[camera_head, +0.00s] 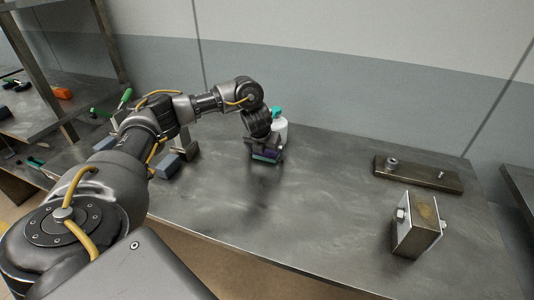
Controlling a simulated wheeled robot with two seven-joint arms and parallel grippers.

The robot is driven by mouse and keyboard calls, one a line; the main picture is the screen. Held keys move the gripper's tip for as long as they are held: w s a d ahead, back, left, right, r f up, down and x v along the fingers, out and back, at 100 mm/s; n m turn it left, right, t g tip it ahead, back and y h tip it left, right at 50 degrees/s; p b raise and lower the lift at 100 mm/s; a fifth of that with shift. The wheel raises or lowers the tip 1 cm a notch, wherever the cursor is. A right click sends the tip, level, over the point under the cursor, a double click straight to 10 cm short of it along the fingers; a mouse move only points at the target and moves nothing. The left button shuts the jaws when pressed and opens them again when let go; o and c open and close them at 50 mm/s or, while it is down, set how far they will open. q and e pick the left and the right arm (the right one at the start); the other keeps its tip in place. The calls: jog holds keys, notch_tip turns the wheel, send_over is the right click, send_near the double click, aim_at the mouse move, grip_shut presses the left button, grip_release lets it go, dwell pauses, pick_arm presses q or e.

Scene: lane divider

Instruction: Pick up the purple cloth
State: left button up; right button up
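The purple cloth (270,154) shows as a small dark purple patch at my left gripper, near the middle of the metal table, with a teal edge beside it. My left gripper (266,152) points down at the cloth from above. The fingers are dark and small and cover part of the cloth. I cannot tell whether they are closed on it or whether the cloth is off the table. My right gripper is not in view.
A white bottle with a teal cap (280,124) stands just behind my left gripper. Blue-grey blocks (167,166) and a green-handled tool (125,98) are at left. A metal plate (420,174) and an upright metal block (419,228) are at right. The table's middle front is clear.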

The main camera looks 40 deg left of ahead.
aim_at(265, 153)
pick_arm(q)
jog(key=c, duration=0.9)
jog(key=shift+c, duration=0.2)
jog(key=shift+r, duration=0.1)
jog(key=shift+r, duration=0.55)
jog(key=r, duration=0.3)
jog(key=shift+s+r+p, duration=0.1)
jog(key=shift+s+p, duration=0.1)
jog(key=shift+p, duration=0.1)
jog(key=s+d+r+p, duration=0.1)
jog(key=s+r+p, duration=0.1)
jog(key=s+r, duration=0.2)
jog(key=s+d+r+p, duration=0.1)
jog(key=s+r+p, duration=0.2)
jog(key=s, duration=0.6)
jog(key=shift+s+d+r, duration=0.2)
jog(key=shift+d+r, duration=0.15)
jog(key=shift+r, duration=0.4)
